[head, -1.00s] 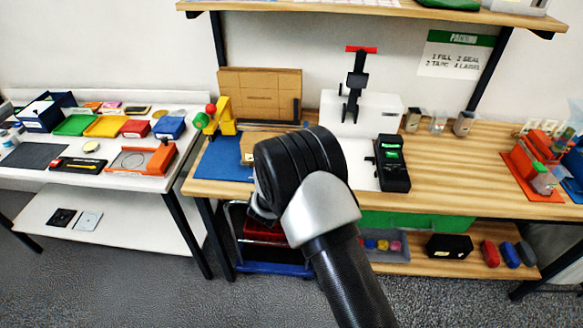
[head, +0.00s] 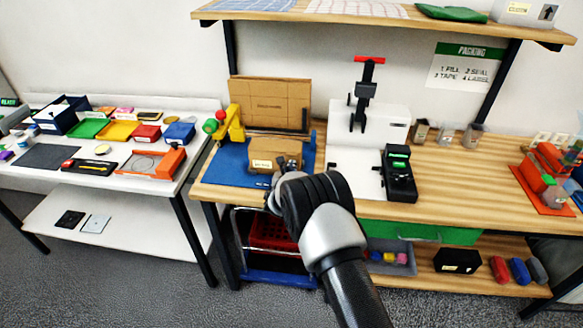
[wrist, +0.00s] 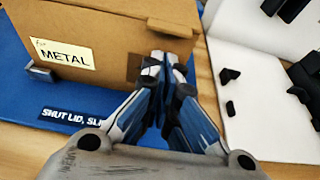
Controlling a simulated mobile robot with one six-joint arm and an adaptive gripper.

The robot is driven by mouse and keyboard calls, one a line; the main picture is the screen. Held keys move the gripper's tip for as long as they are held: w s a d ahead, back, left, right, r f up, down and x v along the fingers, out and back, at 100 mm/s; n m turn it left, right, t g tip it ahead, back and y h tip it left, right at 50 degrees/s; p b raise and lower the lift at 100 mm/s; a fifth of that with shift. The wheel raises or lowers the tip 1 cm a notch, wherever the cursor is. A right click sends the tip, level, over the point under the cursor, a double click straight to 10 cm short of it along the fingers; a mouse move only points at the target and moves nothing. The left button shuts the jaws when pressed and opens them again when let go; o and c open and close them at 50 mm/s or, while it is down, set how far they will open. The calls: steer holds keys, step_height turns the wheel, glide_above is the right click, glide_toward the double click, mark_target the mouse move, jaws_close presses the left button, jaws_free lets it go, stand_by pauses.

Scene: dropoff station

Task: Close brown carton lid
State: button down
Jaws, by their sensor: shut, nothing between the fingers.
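The brown carton (head: 288,146) sits on a blue mat (head: 230,170) at the left end of the wooden bench. In the head view my wrist partly hides my gripper (head: 279,178), in front of the carton.
A tall cardboard panel (head: 270,100) stands behind the carton. A yellow and green device (head: 230,125) stands at its left. A white-based press (head: 365,118) and black device (head: 399,175) stand to the right. A grey block (wrist: 40,73) lies by the carton's front.

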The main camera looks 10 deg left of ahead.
steer(key=shift+s+r, duration=0.2)
steer(key=shift+r, duration=0.8)
steer(key=shift+w, duration=0.1)
steer(key=shift+r, duration=0.15)
steer(key=shift+r+p, duration=0.25)
steer(key=shift+p, duration=0.2)
steer(key=shift+r+g, duration=0.1)
steer(key=shift+g, duration=0.2)
steer(key=shift+r+p, duration=0.15)
steer(key=shift+p, duration=0.45)
